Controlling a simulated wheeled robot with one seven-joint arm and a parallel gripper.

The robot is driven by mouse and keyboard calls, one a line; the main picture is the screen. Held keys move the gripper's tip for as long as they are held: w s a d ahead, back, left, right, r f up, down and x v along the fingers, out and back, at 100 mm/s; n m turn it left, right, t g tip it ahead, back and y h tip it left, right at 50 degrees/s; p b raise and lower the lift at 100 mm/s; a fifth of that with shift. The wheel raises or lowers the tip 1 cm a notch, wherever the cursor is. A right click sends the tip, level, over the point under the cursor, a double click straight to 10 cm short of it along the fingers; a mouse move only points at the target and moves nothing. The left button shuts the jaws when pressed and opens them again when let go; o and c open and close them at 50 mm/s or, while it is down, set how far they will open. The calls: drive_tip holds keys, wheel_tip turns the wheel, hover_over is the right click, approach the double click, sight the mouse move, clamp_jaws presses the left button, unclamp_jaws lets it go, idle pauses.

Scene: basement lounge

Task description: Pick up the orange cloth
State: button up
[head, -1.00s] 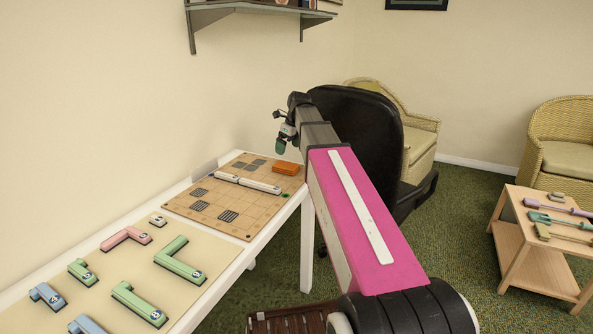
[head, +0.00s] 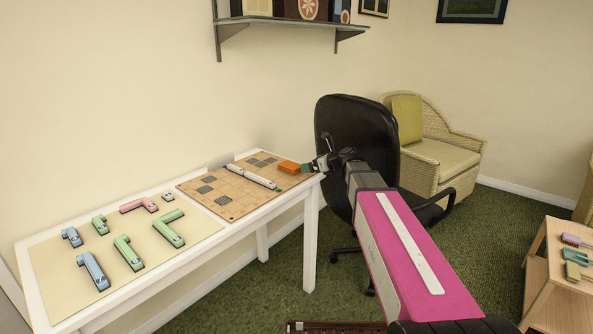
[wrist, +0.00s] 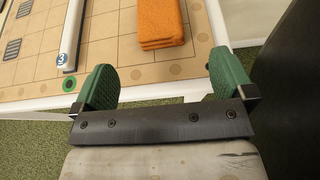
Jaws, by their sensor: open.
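The orange cloth (head: 289,167) lies folded near the right end of the board on the white table. In the wrist view the cloth (wrist: 161,24) shows as a stacked, folded pad just beyond the fingertips, between their lines and nearer the right one. My gripper (wrist: 160,80) is open and empty, its two green fingers apart at the table's edge. In the head view my gripper (head: 312,167) is at the table's right end, just right of the cloth. I cannot tell its height above the board.
The tan board (head: 231,203) carries a long white piece (head: 251,176) left of the cloth. Several coloured pieces lie on a mat (head: 65,272) at the table's left. A black office chair (head: 357,128) stands close behind my arm. A shelf (head: 290,23) hangs above.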

sight(295, 166)
drive_tip(key=x, duration=1)
drive_tip(key=shift+w+a+f, duration=0.1)
drive_tip(key=shift+a, duration=0.1)
drive_tip(key=c, duration=1)
